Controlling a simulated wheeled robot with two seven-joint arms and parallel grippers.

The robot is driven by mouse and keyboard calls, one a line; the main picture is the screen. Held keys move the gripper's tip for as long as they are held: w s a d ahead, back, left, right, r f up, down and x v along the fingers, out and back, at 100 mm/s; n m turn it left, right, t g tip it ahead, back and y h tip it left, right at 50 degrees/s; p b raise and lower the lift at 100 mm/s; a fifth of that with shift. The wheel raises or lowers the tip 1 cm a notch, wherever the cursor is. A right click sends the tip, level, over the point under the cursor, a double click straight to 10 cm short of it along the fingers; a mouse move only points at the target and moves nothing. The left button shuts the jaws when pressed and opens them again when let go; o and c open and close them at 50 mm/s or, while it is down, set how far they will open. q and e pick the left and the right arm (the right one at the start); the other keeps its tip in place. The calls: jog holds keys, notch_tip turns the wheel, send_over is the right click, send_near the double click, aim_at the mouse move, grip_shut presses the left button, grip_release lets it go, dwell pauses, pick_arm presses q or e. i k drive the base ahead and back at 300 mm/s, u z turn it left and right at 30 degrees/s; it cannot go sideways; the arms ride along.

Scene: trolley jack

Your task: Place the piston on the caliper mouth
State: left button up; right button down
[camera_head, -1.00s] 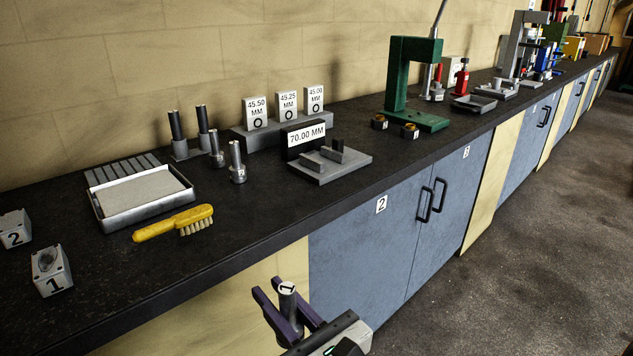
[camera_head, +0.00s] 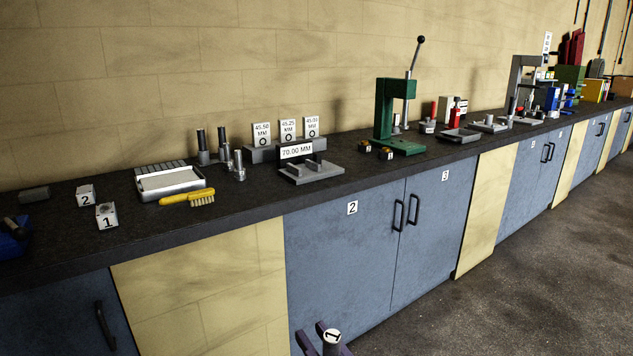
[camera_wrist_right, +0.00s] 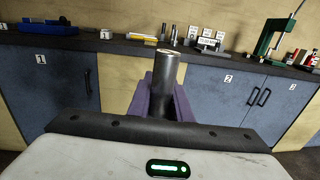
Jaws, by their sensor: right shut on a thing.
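The piston (camera_head: 332,346) is a dark grey cylinder with a 1 on its pale top. It also shows upright in the right wrist view (camera_wrist_right: 167,75). My right gripper (camera_head: 309,330) has purple fingers and is shut on the piston, in front of the cabinets, away from the worktop. Two grey metal blocks, probably the calipers, stand on the worktop at left: block 1 (camera_head: 106,216) and block 2 (camera_head: 86,196). Block 1 shows a rounded opening in the earlier head view; now it is too small to make out clearly. My left gripper is not in view.
The dark worktop (camera_head: 250,198) runs along the wall above blue cabinets (camera_head: 330,260). A silver tray (camera_head: 170,182), a yellow brush (camera_head: 188,197), upright steel pins (camera_head: 239,166) and a green press (camera_head: 390,115) stand on it. The floor (camera_head: 540,260) is clear at right.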

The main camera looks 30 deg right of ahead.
aim_at(303, 171)
jog(key=z, duration=0.6)
jog(key=i, duration=0.6)
jog(key=z, duration=0.55)
jog(key=i, duration=0.75)
jog(key=u, duration=0.45)
